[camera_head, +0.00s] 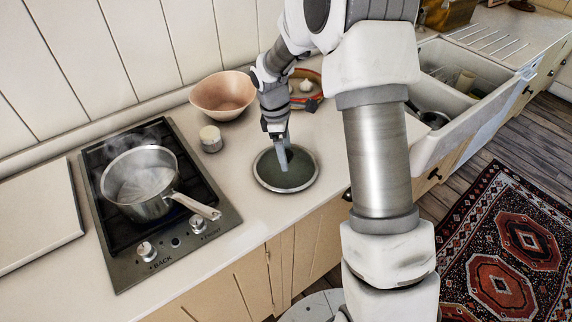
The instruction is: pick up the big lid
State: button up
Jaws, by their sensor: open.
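The big lid (297,181) is a round dark lid with a pale metal rim, lying flat on the counter to the right of the stove. My gripper (283,162) points down over the middle of the lid, with its fingertips at or just above it. The jaws are open; the gap between the fingers is too small to make out here. The lid's knob is hidden or cannot be told apart from the fingers. Whether the fingers touch the lid cannot be told.
A steaming pot (138,183) stands on the stove (115,248), its handle towards the lid. A small jar (210,139) and a pinkish bowl (223,95) stand behind. A tray (313,103) holds a garlic bulb. The sink (470,100) is at right. The counter's front edge is near the lid.

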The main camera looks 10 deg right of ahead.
grip_shut()
dwell(1.3)
